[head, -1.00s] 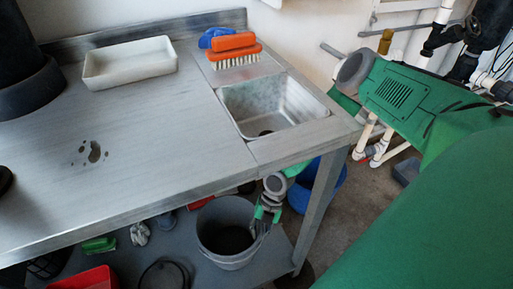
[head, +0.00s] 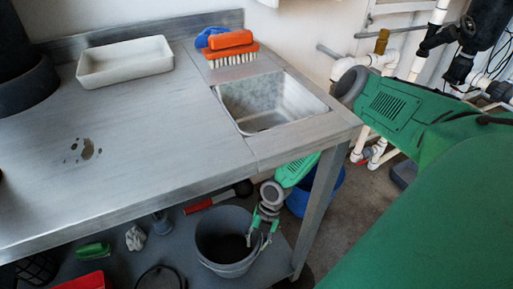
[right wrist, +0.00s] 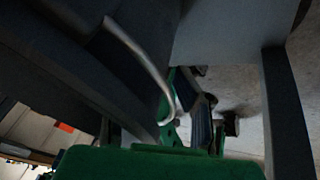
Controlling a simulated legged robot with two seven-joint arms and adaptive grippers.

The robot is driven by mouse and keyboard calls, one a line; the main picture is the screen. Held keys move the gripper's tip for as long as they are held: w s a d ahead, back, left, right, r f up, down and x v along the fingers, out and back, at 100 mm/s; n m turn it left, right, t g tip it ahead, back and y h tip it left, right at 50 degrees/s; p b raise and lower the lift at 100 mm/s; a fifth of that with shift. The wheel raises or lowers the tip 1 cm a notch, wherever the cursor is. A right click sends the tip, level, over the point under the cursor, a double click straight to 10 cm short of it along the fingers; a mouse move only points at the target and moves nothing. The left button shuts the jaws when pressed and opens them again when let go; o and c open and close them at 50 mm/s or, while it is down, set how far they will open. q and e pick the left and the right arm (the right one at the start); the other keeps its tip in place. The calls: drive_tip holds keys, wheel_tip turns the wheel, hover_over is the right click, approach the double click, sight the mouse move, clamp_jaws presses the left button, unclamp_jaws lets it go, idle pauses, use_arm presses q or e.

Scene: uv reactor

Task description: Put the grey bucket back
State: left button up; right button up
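The grey bucket (head: 222,238) stands upright on the lower shelf under the metal table, below the sink. My right gripper (head: 260,242) is at the bucket's right rim, with its fingers spread apart. One finger is over the bucket's mouth and the other is near the outside of the rim; I cannot tell whether they touch it. In the right wrist view, the dark bucket wall and its pale wire handle (right wrist: 140,50) are close to the gripper's fingers (right wrist: 190,118). My left gripper is not in view.
The table leg (head: 320,210) stands close to the right of the bucket and my arm. A blue bucket (head: 320,192) is behind that leg. A red box (head: 82,281) and a green brush (head: 93,250) lie left on the shelf (head: 185,238). The sink (head: 270,103) is above.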

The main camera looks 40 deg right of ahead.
drive_tip(key=p+v, duration=0.4)
drive_tip(key=v, duration=0.8)
